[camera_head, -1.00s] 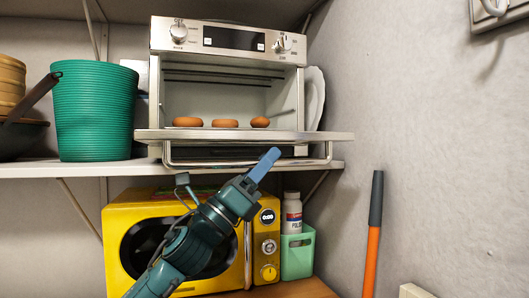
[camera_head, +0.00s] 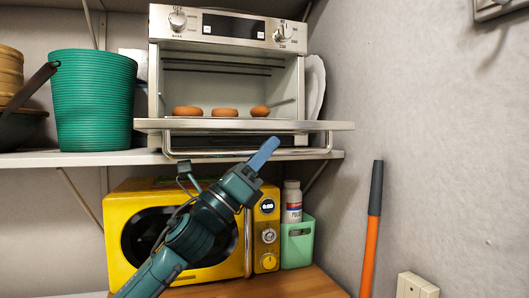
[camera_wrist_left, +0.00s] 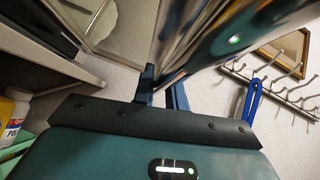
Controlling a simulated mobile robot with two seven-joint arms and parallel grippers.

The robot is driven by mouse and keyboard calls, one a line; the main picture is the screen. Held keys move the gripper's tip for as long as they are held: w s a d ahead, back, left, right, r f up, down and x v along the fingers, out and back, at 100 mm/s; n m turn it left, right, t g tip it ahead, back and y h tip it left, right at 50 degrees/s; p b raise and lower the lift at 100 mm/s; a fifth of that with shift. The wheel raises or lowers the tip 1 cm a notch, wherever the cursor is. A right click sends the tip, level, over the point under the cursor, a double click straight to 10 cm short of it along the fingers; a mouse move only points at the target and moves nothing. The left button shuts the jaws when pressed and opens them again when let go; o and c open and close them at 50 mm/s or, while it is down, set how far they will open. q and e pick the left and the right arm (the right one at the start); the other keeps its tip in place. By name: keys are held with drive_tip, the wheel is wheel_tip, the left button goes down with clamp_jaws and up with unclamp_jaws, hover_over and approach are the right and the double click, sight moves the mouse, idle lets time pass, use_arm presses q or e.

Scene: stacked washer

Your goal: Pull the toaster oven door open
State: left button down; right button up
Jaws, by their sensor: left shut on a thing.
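The silver toaster oven (camera_head: 228,28) stands on the shelf with its front open. Its door (camera_head: 245,125) is folded down and lies about level, sticking out past the shelf edge. The door handle (camera_head: 200,159) is a thin bar below the door. My left gripper (camera_head: 263,153) reaches up from below and is shut on the handle right of its middle. In the left wrist view, the fingers of my left gripper (camera_wrist_left: 162,88) are at a shiny metal surface; the grip itself is partly hidden. My right gripper is in no view.
Several brown round items (camera_head: 225,113) sit inside the oven. A green ribbed bin (camera_head: 92,98) is left of it and a white plate (camera_head: 315,85) right. Below are a yellow microwave (camera_head: 130,215) and a mint container (camera_head: 297,247). An orange-handled tool (camera_head: 371,240) leans at right.

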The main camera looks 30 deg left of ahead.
sight(265, 121)
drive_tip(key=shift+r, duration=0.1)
